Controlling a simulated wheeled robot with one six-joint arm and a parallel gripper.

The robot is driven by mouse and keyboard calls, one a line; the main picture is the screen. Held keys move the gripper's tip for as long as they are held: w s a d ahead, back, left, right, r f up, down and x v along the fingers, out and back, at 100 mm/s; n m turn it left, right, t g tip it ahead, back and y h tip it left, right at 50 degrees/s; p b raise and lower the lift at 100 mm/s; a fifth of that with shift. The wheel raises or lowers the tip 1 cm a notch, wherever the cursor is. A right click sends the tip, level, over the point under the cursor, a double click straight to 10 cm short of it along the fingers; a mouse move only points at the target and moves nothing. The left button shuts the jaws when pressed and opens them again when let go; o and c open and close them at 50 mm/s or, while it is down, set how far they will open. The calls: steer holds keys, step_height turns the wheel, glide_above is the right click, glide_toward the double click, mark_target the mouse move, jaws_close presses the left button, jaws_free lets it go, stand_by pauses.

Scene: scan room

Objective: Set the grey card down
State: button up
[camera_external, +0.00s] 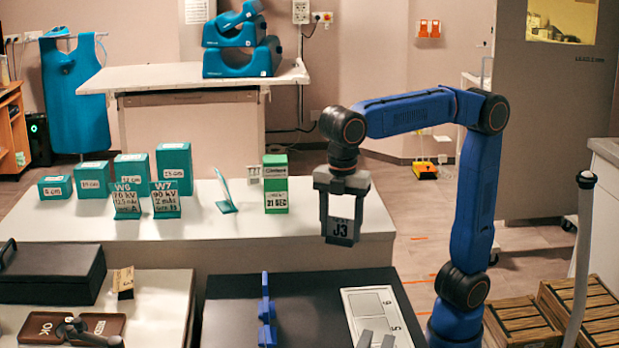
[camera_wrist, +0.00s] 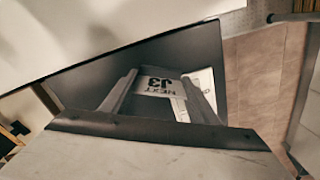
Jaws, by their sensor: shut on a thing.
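My gripper (camera_external: 341,218) points down and is shut on the grey card, marked J3 (camera_external: 340,232). The card hangs upright between the fingers, label facing the external camera. It appears clear of any surface, near the back edge of the black table (camera_external: 232,295). In the wrist view the card (camera_wrist: 160,84) sits between the two fingers (camera_wrist: 160,92), its lettering upside down. A white panel (camera_external: 352,312) with the numbers 6 and 5 lies on the black table below and to the right; part of it (camera_wrist: 206,88) shows behind the card in the wrist view.
A blue notched rack (camera_external: 267,312) stands on the black table, left of the panel. Green blocks and labelled cards stand on the white bench (camera_external: 330,248) behind. Wooden crates (camera_external: 518,322) are at right. Bare black surface lies between rack and panel.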

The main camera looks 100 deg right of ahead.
steer(key=w+d+r+m, duration=0.1)
steer(key=d+m, duration=0.1)
steer(key=d, duration=0.3)
steer(key=w+d+r+m, duration=0.1)
steer(key=d+r+m, duration=0.1)
steer(key=d, duration=0.4)
steer(key=w+d+r+m, duration=0.1)
steer(key=d+m, duration=0.1)
steer(key=d, duration=0.4)
steer(key=shift+d+r, duration=0.15)
steer(key=shift+r, duration=0.2)
steer(key=s+d+r+m, duration=0.2)
steer(key=d+m, duration=0.1)
steer(key=d, duration=0.5)
steer(key=s+d+r+m, duration=0.2)
steer(key=d+r+m, duration=0.15)
steer(key=d, duration=0.55)
steer(key=shift+s+f, duration=0.15)
steer(key=shift+f, duration=5.2)
steer(key=o, duration=0.6)
steer(key=shift+f, duration=0.15)
steer(key=o, duration=0.4)
steer(key=shift+o, duration=0.2)
